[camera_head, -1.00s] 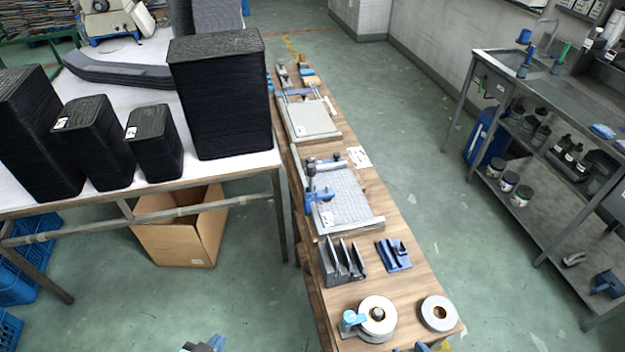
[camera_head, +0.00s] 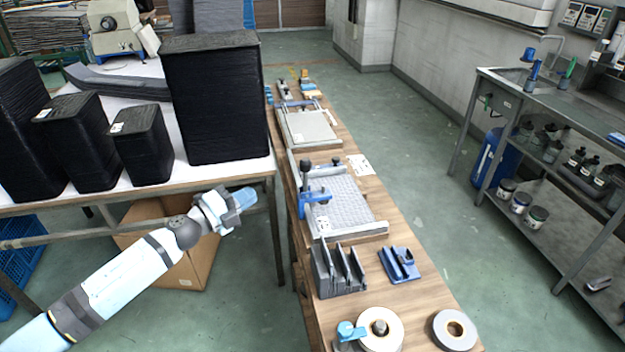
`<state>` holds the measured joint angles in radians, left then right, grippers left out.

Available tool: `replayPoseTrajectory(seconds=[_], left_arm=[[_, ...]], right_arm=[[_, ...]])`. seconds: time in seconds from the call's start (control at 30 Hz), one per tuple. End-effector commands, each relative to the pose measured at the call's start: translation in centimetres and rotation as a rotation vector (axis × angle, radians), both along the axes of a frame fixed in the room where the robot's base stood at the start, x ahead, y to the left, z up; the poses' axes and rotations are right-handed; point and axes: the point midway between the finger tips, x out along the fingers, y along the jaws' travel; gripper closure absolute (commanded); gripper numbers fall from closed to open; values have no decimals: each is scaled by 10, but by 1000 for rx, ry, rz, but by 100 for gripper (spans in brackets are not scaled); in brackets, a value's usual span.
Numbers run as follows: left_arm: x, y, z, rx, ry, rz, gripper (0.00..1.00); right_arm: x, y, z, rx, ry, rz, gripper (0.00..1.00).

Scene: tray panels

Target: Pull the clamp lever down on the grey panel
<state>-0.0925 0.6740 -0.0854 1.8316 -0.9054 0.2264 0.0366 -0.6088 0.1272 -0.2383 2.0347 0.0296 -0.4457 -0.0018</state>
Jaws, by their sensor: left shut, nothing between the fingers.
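The grey panel (camera_head: 348,210) lies in a pale frame on the long wooden bench, in the middle of the head view. A blue clamp (camera_head: 316,197) sits at its left edge. A dark lever or knob (camera_head: 306,171) rises above the blue part; its exact angle is too small to tell. My left gripper (camera_head: 246,197) is shut and empty. It shows left of the bench and the clamp, clear of both, with its fingers pointing right. My right gripper is not in view.
A grey slotted rack (camera_head: 338,272), a blue fixture (camera_head: 399,264) and tape rolls (camera_head: 453,330) stand on the near bench. A second panel (camera_head: 309,126) lies behind. The white table (camera_head: 235,171) with black stacks stands left, its edge near my left arm.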

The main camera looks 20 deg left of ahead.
Motion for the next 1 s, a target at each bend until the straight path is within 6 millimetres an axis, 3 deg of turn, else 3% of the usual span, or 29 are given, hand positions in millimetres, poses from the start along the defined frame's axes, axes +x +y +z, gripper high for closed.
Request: replayPoseTrajectory(seconds=[0.3,0.47,1.0], left_arm=[[1,0,1,0,0,0,100],[11,-5,3,-2,-1,1,100],[103,-50,9,-4,-1,1,100]], right_arm=[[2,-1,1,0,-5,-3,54],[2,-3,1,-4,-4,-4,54],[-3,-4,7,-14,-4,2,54]])
